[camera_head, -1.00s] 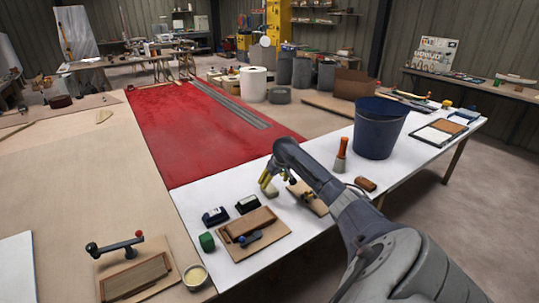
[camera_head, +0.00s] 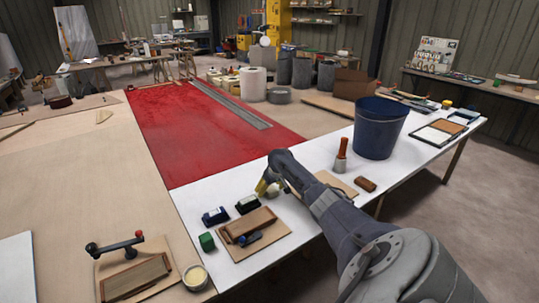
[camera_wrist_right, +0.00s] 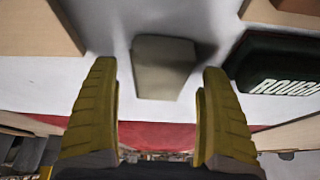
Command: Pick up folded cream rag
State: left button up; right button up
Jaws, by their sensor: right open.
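The folded cream rag (camera_wrist_right: 163,68) lies on the white table top, a small pale block-like shape between and just beyond my right gripper's fingertips in the right wrist view. In the head view the rag (camera_head: 274,190) is partly hidden by the gripper. My right gripper (camera_head: 265,188) has yellow fingers and reaches down over the rag from the right. Its fingers (camera_wrist_right: 160,80) are spread wide on either side of the rag, with nothing between them touching it. My left gripper is not in view.
A black block marked "ROUGH" (camera_wrist_right: 282,66) lies close to the right fingertip in the wrist view.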

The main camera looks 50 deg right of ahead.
aim_at(270, 188)
jog(key=c, duration=1.3)
jog(key=shift+o, duration=0.2)
notch_tip(270, 188, up, 20)
dwell(0.3)
